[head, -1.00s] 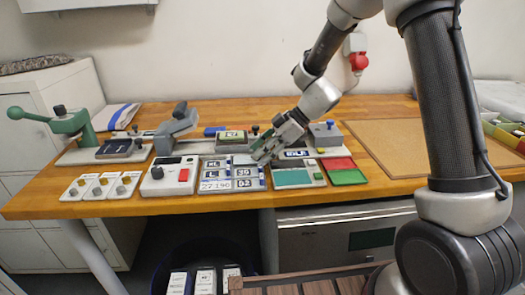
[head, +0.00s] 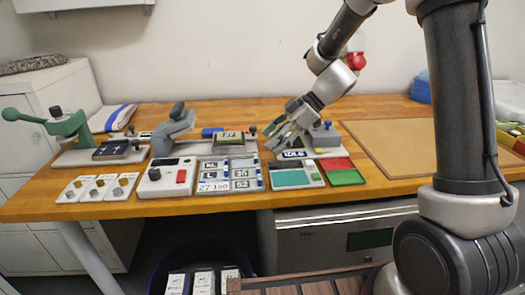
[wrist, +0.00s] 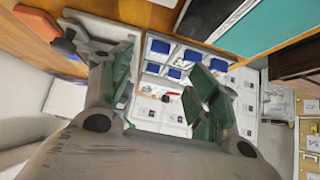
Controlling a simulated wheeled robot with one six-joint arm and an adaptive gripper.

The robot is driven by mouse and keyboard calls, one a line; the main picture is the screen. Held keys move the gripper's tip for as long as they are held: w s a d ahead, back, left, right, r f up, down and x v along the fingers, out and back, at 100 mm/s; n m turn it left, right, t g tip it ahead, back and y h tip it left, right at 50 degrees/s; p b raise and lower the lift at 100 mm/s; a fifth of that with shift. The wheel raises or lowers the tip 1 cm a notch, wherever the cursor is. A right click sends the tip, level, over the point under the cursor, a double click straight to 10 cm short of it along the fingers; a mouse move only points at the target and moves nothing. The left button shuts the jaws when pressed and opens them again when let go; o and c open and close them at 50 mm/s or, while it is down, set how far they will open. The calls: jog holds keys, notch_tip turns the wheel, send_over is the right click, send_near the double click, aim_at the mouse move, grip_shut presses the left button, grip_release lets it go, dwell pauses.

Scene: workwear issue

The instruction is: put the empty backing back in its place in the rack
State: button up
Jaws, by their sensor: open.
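My gripper (head: 280,138) is above the middle of the bench, with its fingers spread. Its green-padded fingers also show open in the wrist view (wrist: 157,65), with nothing seen held between them. A rack of white and blue numbered plates (head: 228,186) lies below and left of the gripper. White and blue plates also show beyond the fingers in the wrist view (wrist: 160,47). A lettered plate (head: 292,155) lies just below the gripper, partly covered by it. I cannot tell which piece is the empty backing.
A tray with a teal pad (head: 290,179), a red pad (head: 337,164) and a green pad (head: 347,178) lies at the front. A brown board (head: 415,150) lies right.

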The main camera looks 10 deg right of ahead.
jog(key=v, duration=0.6)
jog(key=s+d+r+m+t+h, duration=0.2)
jog(key=s+d+r+m+h, duration=0.2)
jog(key=s+d+m, duration=0.5)
jog(key=s+d+r+m+t+h, duration=0.2)
jog(key=s+d+r+m+h, duration=0.3)
jog(key=s+d+m, duration=0.4)
jog(key=s+d, duration=0.3)
jog(key=s, duration=0.4)
jog(key=shift+s, duration=0.25)
